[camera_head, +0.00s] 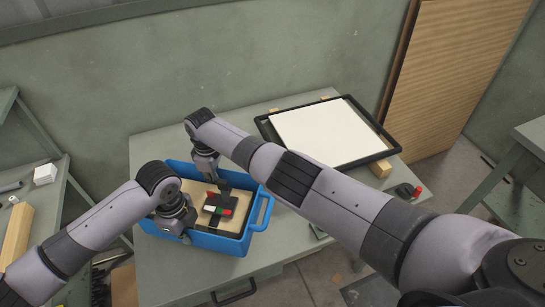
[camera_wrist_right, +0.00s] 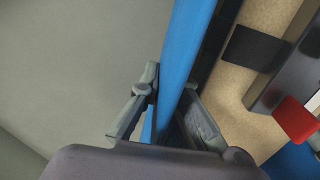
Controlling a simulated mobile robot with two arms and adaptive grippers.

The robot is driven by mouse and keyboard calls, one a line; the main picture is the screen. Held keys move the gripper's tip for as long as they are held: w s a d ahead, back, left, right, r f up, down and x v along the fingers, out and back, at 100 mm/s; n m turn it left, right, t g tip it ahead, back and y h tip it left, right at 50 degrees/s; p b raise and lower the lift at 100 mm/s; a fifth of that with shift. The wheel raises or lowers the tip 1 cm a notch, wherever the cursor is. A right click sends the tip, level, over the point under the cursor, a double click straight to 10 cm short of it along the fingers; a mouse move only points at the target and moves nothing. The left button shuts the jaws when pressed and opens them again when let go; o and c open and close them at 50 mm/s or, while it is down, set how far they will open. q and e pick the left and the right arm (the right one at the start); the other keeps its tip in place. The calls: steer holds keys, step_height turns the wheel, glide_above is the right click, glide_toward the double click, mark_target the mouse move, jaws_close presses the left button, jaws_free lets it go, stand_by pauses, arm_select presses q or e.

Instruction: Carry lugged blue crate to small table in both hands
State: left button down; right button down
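The blue crate (camera_head: 222,243) stands on a grey-green table. A light blue handle loop (camera_head: 263,213) shows on its right side. My left gripper (camera_head: 184,226) is at the crate's near left wall; its fingers are hidden. My right gripper (camera_head: 220,180) reaches down over the crate's far side. In the right wrist view, the fingers of my right gripper (camera_wrist_right: 168,105) lie close on both sides of a blue strip of the crate (camera_wrist_right: 184,40), apparently shut on it. I cannot tell which table is the small one.
Inside the crate is a beige insert (camera_head: 240,195) with black, red and green pieces. A black-framed white panel (camera_head: 320,133) lies on the table behind. A red-topped item (camera_head: 417,191) is at its right edge.

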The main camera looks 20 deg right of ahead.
mark_target(193, 242)
arm_select(q)
steer(key=shift+w+d+f, duration=0.1)
steer(key=shift+w+d, duration=0.05)
steer(key=shift+d, duration=0.15)
arm_select(e)
steer(key=shift+w+d, duration=0.25)
steer(key=shift+d, duration=0.25)
arm_select(q)
steer(key=shift+a, duration=0.1)
arm_select(e)
steer(key=shift+a, duration=0.1)
steer(key=shift+s+a, duration=0.1)
steer(key=shift+f, duration=0.1)
